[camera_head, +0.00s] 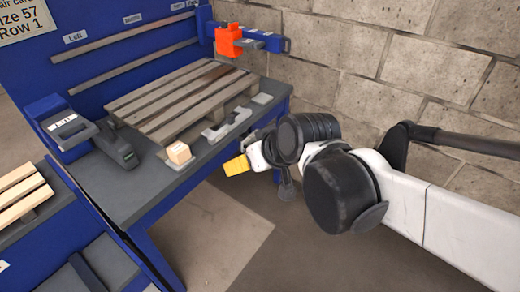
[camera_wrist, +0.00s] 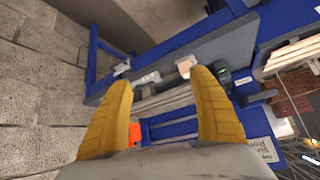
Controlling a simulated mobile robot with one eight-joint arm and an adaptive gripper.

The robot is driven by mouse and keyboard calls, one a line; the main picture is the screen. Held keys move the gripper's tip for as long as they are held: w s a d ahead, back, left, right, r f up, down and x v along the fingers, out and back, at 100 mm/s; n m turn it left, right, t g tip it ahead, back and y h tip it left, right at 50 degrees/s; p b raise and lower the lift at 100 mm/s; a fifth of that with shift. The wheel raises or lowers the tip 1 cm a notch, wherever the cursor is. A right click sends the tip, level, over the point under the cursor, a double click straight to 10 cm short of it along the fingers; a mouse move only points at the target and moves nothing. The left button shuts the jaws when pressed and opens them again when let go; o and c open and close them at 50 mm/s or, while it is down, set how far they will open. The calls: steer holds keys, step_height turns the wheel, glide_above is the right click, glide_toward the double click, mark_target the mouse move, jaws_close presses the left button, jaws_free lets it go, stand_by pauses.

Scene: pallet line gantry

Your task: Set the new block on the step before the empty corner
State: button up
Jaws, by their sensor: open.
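A small pale wooden block (camera_head: 179,152) sits on a light pad at the front left of the grey bench top, beside the wooden pallet (camera_head: 168,103). It also shows in the wrist view (camera_wrist: 184,66), near the tip of the right-hand finger in that picture but farther off. My gripper (camera_head: 237,165) hangs off the bench's front edge, right of the block and apart from it. In the wrist view its two yellow fingers (camera_wrist: 162,76) are spread wide with nothing between them. The pallet's far right corner is dark; I cannot tell which corner is the empty one.
A grey bracket-like piece (camera_head: 226,123) and a small pale pad (camera_head: 262,99) lie along the pallet's front. A dark hand tool (camera_head: 118,146) stands at the left. An orange fixture (camera_head: 228,40) hangs at the back right. A block wall (camera_head: 400,70) is behind my arm.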

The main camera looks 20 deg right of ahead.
steer(key=s+d+m+g+h, duration=0.1)
steer(key=s+d, duration=0.3)
steer(key=s, duration=0.4)
steer(key=shift+s+d+f+m+h, duration=0.2)
steer(key=shift+d+f+m+h, duration=0.1)
steer(key=shift+m+h, duration=0.25)
